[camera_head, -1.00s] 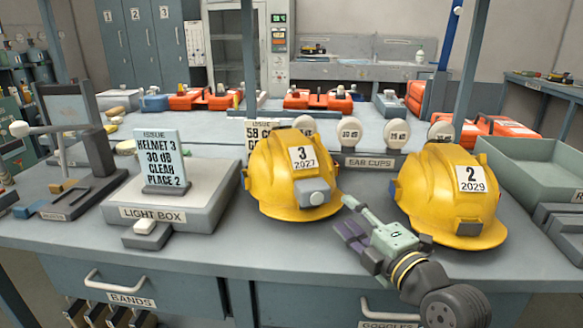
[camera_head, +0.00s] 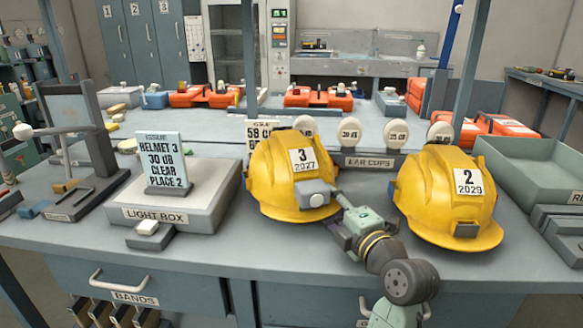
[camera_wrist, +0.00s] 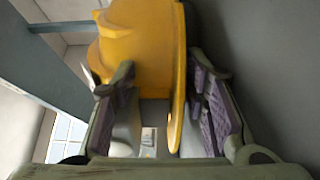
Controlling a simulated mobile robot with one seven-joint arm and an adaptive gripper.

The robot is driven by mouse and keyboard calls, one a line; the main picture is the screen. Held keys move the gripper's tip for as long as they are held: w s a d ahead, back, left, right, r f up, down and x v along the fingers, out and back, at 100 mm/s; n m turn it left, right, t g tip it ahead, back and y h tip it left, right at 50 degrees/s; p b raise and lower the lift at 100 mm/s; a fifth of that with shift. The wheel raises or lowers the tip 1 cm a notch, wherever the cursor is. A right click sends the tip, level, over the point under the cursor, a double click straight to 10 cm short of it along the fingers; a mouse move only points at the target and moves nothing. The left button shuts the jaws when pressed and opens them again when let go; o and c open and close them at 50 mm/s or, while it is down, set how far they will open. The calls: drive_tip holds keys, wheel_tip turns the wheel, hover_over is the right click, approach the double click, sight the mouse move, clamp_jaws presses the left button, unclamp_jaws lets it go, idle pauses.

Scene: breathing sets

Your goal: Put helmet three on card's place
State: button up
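Helmet three (camera_head: 275,172) is yellow, labelled "3 2027", with a grey box on its front. It sits upright on the near bench, right of the light box (camera_head: 200,215). My gripper (camera_head: 334,212) is at the helmet's front right. In the wrist view, my gripper (camera_wrist: 165,108) is open, with the yellow helmet's brim (camera_wrist: 178,85) between its pads, closer to the right pad. Contact cannot be told.
Yellow helmet two (camera_head: 450,195), labelled "2 2029", stands just right of my arm. Ear cups on a labelled stand (camera_head: 372,161) are behind. A second card (camera_head: 262,130) is partly hidden behind helmet three. A green-grey tray (camera_head: 530,170) is at right. A small switch block (camera_head: 150,232) fronts the light box.

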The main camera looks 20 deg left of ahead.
clamp_jaws()
idle(0.3)
drive_tip(key=shift+r, duration=0.2)
